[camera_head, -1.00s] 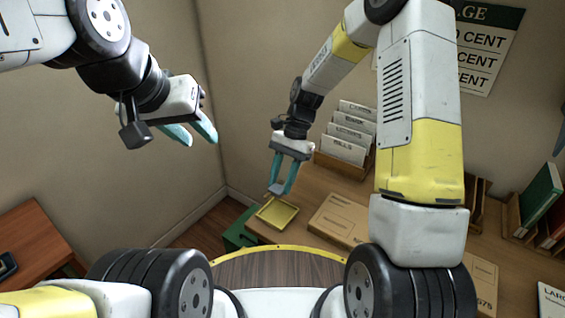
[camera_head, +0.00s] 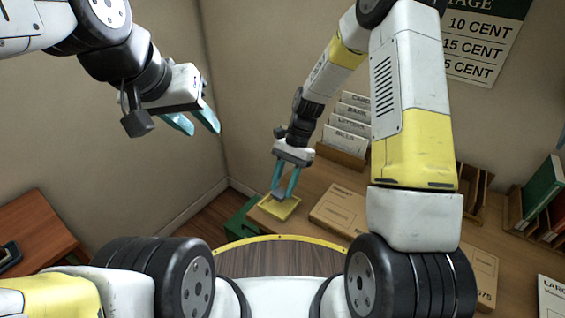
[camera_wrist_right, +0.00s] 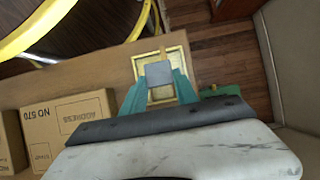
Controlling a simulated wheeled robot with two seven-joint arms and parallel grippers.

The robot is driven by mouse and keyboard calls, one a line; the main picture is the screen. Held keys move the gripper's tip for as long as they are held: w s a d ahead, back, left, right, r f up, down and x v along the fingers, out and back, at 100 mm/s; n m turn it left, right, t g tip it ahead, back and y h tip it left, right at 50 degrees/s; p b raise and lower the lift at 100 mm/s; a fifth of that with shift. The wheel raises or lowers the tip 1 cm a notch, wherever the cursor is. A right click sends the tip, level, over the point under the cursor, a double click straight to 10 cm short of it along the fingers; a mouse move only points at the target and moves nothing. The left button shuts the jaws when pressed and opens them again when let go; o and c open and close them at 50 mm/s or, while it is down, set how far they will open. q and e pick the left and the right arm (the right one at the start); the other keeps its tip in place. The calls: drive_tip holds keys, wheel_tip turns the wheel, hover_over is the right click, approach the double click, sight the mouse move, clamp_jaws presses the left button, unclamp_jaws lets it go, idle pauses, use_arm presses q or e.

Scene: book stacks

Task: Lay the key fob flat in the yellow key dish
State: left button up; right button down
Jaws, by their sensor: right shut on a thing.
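The yellow key dish (camera_head: 288,211) lies on the wooden desk near its left end; it also shows in the right wrist view (camera_wrist_right: 141,66). My right gripper (camera_head: 283,194) points down over the dish. It is shut on the key fob (camera_wrist_right: 158,73), a small grey square piece with a thin tan part beyond it. In the right wrist view the fob lies over the dish's inside. Whether it touches the dish floor I cannot tell. My left gripper (camera_head: 204,127) is open and empty, up in the air at the left, far from the dish.
A cardboard box (camera_head: 337,211) lies right of the dish. A card file rack (camera_head: 341,157) stands behind. A green bin (camera_head: 240,222) stands at the desk's left end. Another wooden table (camera_head: 45,238) is at the lower left.

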drive_tip(key=shift+f, duration=0.2)
drive_tip(key=c, duration=0.9)
unclamp_jaws()
drive_tip(key=shift+o, duration=0.2)
drive_tip(key=v, duration=0.8)
